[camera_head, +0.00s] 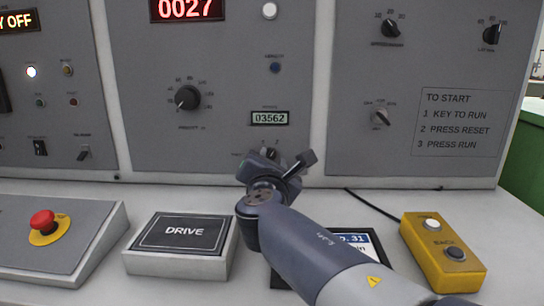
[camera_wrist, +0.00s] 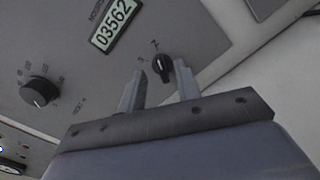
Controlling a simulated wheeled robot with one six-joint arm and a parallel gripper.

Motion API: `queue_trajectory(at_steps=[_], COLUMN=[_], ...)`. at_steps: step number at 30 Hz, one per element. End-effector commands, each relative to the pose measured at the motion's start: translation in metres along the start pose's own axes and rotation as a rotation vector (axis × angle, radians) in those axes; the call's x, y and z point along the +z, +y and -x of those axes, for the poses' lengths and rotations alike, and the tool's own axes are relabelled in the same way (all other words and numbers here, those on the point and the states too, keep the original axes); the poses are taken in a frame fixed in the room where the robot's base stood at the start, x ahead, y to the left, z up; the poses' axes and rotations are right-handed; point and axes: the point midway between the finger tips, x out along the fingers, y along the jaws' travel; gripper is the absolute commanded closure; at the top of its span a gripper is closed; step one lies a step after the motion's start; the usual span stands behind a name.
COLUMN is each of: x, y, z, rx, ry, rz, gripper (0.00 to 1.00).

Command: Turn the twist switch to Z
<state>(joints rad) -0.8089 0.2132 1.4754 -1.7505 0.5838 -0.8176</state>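The twist switch is a small black knob (camera_wrist: 162,68) on the grey panel in the wrist view. A Z and what looks like an S are printed beside it; I cannot tell for sure which one it points to. My gripper (camera_wrist: 158,84) is open, its two fingers apart with the knob lying between and just beyond their tips in the picture. I see no contact. In the head view my gripper (camera_head: 284,165) is at the panel below the 03562 counter and partly hides the switch (camera_head: 270,152).
The counter (camera_head: 269,118) is above the switch and a large dial (camera_head: 187,98) is to its left. On the desk below are a DRIVE box (camera_head: 184,236), a red stop button (camera_head: 44,220) and a yellow two-button box (camera_head: 444,252). A small display lies partly behind my arm.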

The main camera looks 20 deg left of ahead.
Motion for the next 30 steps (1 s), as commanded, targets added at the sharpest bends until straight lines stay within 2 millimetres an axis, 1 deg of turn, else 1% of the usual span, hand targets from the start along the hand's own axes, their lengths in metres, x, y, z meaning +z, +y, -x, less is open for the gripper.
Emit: queue_trajectory(at_steps=[1, 6, 9, 12, 17, 24, 27, 30], x=[0.001, 0.001, 0.001, 0.000, 0.000, 0.000, -0.001, -0.001], y=[0.002, 0.002, 0.002, 0.001, 0.000, 0.000, 0.000, -0.001], z=[0.012, 0.045, 0.060, 0.071, 0.078, 0.078, 0.076, 0.069], rx=[0.004, 0.004, 0.003, 0.002, 0.001, 0.000, 0.000, -0.002], ry=[0.001, 0.002, 0.002, 0.002, 0.001, 0.001, 0.001, 0.000], rz=[-0.001, 0.000, 0.000, 0.000, -0.001, -0.001, 0.000, 0.000], gripper=[0.68, 0.68, 0.68, 0.68, 0.68, 0.68, 0.68, 0.68])
